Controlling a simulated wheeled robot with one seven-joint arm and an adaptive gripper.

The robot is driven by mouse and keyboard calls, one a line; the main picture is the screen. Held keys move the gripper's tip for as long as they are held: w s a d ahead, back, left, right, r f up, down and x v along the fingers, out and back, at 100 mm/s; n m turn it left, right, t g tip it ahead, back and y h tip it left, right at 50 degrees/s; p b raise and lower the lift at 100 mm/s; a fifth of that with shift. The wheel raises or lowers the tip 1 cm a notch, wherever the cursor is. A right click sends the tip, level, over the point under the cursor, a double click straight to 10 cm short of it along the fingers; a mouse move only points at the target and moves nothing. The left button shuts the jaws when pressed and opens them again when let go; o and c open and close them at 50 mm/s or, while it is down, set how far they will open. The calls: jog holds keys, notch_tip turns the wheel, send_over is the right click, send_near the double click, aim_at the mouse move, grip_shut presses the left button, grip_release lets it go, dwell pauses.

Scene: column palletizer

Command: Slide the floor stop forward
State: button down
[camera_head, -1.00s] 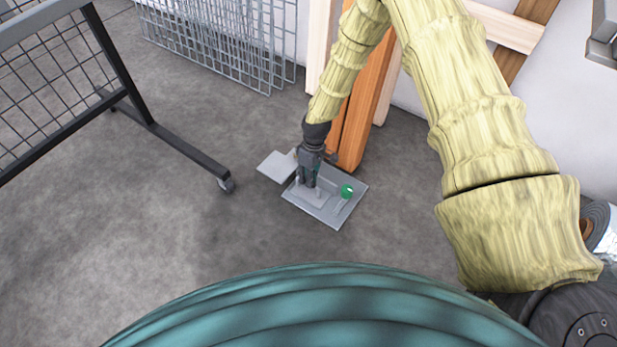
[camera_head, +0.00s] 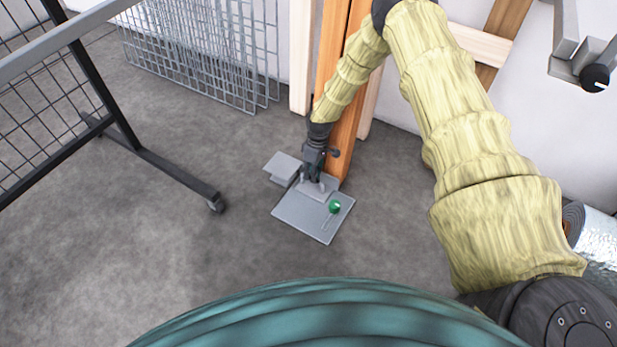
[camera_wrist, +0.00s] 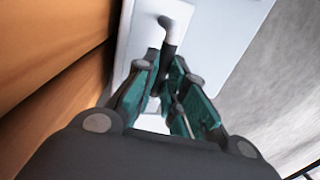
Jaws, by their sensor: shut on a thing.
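The floor stop is a light grey sliding piece (camera_head: 322,192) with an upright handle, on a grey base plate (camera_head: 300,217) on the floor. The sliding piece sits at the plate's far edge, close to the foot of the orange wooden post. My gripper (camera_head: 313,178) points down and is shut on the handle. In the wrist view, the teal fingers (camera_wrist: 172,88) close around the grey handle (camera_wrist: 170,35), whose bent end shows ahead of them. The gripped part is mostly hidden by the fingers. A green knob (camera_head: 335,207) stands on the plate's right side.
The orange post (camera_head: 350,125) rises just behind the plate. A black wheeled rack (camera_head: 170,172) stands further left, and wire mesh panels (camera_head: 200,60) lean behind. Floor between rack and plate is clear.

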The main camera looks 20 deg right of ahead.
jog(key=shift+w+d, duration=0.25)
jog(key=c, duration=1.5)
grip_release()
jog(key=shift+d, duration=0.1)
jog(key=shift+r, duration=0.25)
jog(key=v, duration=1.1)
jog(key=shift+s+r, duration=0.1)
jog(key=shift+r, duration=0.15)
